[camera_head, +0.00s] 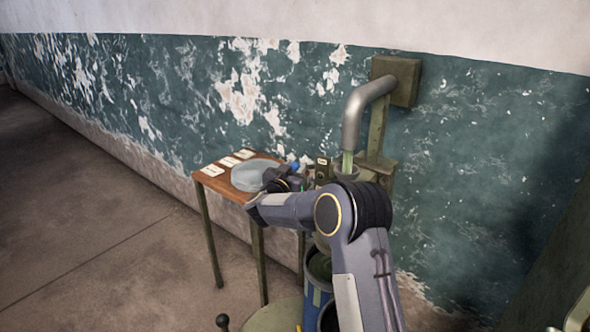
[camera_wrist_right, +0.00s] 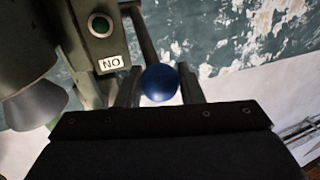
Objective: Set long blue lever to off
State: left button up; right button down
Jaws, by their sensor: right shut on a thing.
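The long blue lever shows in the right wrist view as a dark rod ending in a round blue knob (camera_wrist_right: 160,83). The knob also shows in the head view (camera_head: 295,167), partly hidden by my wrist. My right gripper (camera_head: 288,178) is at the lever, with one finger on each side of the knob, shut on it. Beside the lever is a greenish housing with a round green lamp or button (camera_wrist_right: 100,25) and a white label (camera_wrist_right: 111,63) that reads "NO", probably ON upside down. The lever's pivot is not clearly visible. My left gripper is not in view.
A small wooden table (camera_head: 210,183) with cards and a round translucent dish (camera_head: 250,175) stands left of my gripper. A bent metal pipe (camera_head: 355,115) rises behind my arm. A blue bin (camera_head: 314,300) stands below. The floor at left is clear.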

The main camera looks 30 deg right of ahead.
notch_tip(320, 180, down, 11)
jog(key=n+t+h+b, duration=0.3)
jog(key=t+b, duration=0.3)
jog(key=b, duration=1.6)
jog(key=shift+f+n+t+h, duration=0.2)
jog(key=shift+n+t+h, duration=0.2)
jog(key=shift+h, duration=0.3)
jog(key=shift+d, duration=0.1)
jog(key=c, duration=1)
grip_release()
jog(key=shift+w, duration=0.1)
jog(key=shift+r, duration=0.1)
